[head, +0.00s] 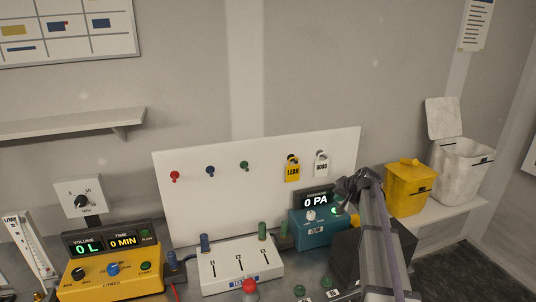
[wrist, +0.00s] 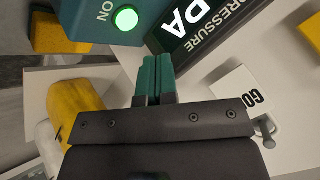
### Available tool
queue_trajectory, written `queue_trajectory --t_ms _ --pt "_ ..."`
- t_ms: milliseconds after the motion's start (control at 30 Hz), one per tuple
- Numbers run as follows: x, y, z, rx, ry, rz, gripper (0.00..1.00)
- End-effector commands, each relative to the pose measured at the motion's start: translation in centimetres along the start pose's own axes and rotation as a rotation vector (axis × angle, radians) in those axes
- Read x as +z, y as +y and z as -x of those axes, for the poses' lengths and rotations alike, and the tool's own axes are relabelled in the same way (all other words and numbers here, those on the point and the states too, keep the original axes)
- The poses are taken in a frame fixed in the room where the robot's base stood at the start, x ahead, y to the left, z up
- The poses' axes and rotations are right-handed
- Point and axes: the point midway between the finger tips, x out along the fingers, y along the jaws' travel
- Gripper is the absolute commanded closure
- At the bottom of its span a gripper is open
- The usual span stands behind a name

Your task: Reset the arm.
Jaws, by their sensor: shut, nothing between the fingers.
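My arm reaches up from the lower right of the head view. My gripper (head: 350,190) is beside the teal pressure box (head: 318,236), near its right end. In the wrist view the two teal fingertips (wrist: 156,78) lie against each other with nothing between them. The teal box (wrist: 88,14) fills the upper left there, with a lit green light (wrist: 126,18) marked ON. The pressure display (head: 316,200) reads 0 PA; part of it shows in the wrist view (wrist: 195,22).
A yellow box (head: 112,272) with displays 0 L and 0 MIN stands at left. A white panel box (head: 240,276) is centre. A white board (head: 220,215) holds coloured knobs and LEAK and GOOD tags. A yellow bin (head: 410,188) and white bin (head: 462,168) are at right.

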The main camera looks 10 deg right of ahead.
Motion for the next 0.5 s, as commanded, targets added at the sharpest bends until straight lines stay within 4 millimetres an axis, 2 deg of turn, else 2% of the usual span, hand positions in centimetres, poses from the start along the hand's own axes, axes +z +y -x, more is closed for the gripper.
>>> queue_trajectory --t_ms 33,67,100,167,200,267,300,400,500 --pt "2.9 0.4 1.1 0.032 -0.052 0.016 1.00" --pt "5.0 0.7 1.9 0.059 -0.094 0.030 1.00" --pt "8.5 0.5 2.7 0.096 -0.158 0.059 1.00" --pt "14.3 -0.1 4.2 0.155 -0.261 0.111 1.00" --pt "18.3 -0.6 5.3 0.198 -0.328 0.151 1.00" --pt "24.0 -1.3 7.2 0.261 -0.420 0.211 1.00" --pt "27.6 -1.7 8.4 0.300 -0.475 0.252 1.00" --pt "34.8 -2.5 11.2 0.378 -0.570 0.349 1.00" --pt "39.1 -3.7 12.5 0.401 -0.601 0.436 1.00"
